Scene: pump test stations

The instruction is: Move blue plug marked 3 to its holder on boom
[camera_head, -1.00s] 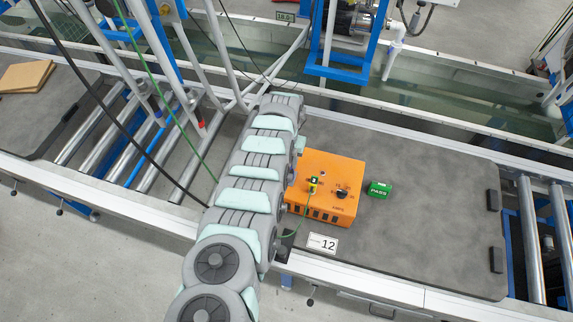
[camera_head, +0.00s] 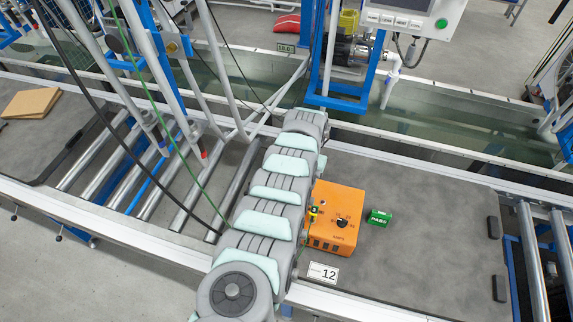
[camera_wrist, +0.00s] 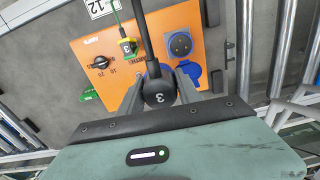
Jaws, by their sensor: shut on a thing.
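In the wrist view, my gripper (camera_wrist: 160,82) is shut on the plug marked 3 (camera_wrist: 161,97). The plug has a black body with a white 3, some blue showing beyond it, and a black cable running up. It is in front of the orange box (camera_wrist: 97,45), whose blue socket (camera_wrist: 180,43) looks empty with its blue cap (camera_wrist: 190,72) open. In the head view, my arm hides the gripper and the plug. I cannot make out the holder on the boom in either view.
The orange box also shows in the head view (camera_head: 326,200), on a grey board (camera_head: 430,235). A yellow-and-green plug (camera_wrist: 128,46) with a green cable is on the box. A green PASS block (camera_head: 379,217) lies beside it. Slanted posts and hanging cables crowd the left.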

